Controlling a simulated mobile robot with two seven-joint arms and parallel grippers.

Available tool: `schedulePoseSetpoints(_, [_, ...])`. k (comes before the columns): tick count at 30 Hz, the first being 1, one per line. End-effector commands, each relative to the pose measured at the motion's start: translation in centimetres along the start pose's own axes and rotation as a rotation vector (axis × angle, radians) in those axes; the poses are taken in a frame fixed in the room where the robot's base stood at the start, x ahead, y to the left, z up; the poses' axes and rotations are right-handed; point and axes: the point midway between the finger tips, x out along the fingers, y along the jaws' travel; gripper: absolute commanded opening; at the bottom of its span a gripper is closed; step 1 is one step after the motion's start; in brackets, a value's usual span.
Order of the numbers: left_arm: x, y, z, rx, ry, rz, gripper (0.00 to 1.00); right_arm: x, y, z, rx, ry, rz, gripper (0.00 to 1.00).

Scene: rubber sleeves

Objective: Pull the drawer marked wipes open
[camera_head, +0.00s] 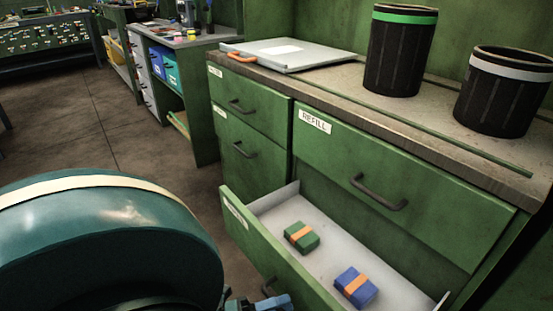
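A green cabinet drawer (262,243) at the lower right stands pulled out, showing its pale inside. Its front bears a white label (235,208) too slanted to read. A green pack (301,240) and a blue pack (360,291), each with an orange band, lie in it. Its dark handle (268,286) shows at the bottom edge. My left gripper (262,303) shows only in part there, close by the handle; whether its fingers are around the handle is hidden. My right gripper is not in view.
Above is a shut drawer labelled REFILL (440,215). Two shut drawers (262,112) stand to the left, labels unreadable. Two dark bins (398,60) and a grey flat case (315,60) with an orange handle sit on top. My teal arm fills the lower left. Floor (90,130) is clear beyond.

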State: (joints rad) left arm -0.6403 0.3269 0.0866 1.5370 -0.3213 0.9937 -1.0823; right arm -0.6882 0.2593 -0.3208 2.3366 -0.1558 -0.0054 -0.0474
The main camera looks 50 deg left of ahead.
Motion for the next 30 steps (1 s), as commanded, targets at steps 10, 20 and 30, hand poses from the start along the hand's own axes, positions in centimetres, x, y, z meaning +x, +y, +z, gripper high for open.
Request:
schedulePoseSetpoints(10, [-1.6, 0.1, 0.0, -0.001, 0.0, 0.004, 0.34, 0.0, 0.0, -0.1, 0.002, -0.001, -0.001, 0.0])
schedulePoseSetpoints(20, [-8.8, 0.1, 0.0, -0.001, -0.002, 0.005, 0.34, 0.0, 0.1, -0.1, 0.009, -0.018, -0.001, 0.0])
schedulePoseSetpoints(30, [-13.0, 0.0, 0.0, 0.0, 0.0, 0.001, 0.34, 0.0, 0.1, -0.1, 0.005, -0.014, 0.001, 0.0])
